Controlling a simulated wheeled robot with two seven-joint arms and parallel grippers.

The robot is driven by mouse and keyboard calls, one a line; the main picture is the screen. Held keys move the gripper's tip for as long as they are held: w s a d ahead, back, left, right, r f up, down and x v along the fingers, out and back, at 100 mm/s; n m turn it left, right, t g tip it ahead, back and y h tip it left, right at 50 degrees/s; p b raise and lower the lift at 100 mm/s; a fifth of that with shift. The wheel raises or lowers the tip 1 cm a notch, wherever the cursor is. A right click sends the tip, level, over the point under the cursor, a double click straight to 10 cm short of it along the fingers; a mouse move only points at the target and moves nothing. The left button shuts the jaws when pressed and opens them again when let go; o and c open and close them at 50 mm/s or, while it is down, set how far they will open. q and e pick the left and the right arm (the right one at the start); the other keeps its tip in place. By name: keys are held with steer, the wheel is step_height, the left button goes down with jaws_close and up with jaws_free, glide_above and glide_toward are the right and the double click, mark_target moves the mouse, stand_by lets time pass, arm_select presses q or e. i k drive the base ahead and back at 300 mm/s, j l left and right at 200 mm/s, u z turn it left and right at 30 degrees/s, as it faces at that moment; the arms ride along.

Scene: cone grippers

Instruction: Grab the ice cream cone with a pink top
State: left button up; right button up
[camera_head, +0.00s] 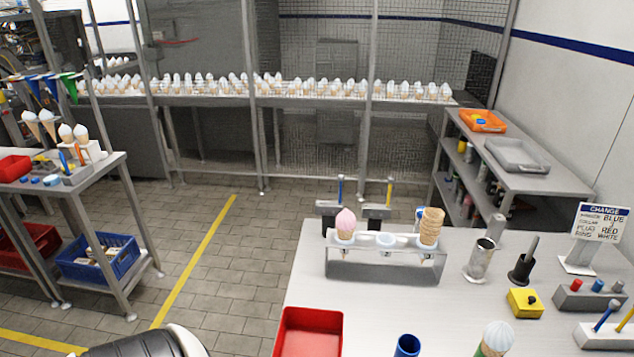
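The ice cream cone with a pink top (346,221) stands upright in the left place of a clear-and-grey cone rack (385,266) on the light table. Its lower part is in the rack. The rack's middle place looks empty. A tan waffle cone (431,226) without a pink top stands in the right place. Neither of my grippers is in view. A black and white rounded part shows at the bottom left edge; I cannot tell what it is.
On the table are a red bin (308,333), a blue cup (407,345), a white-topped cone (496,339), a metal cup (482,260), a yellow box (525,302) and a sign (600,222). Two dark holders stand behind the rack.

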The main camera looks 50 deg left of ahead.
mark_target(346, 222)
steer(key=u, duration=1.4)
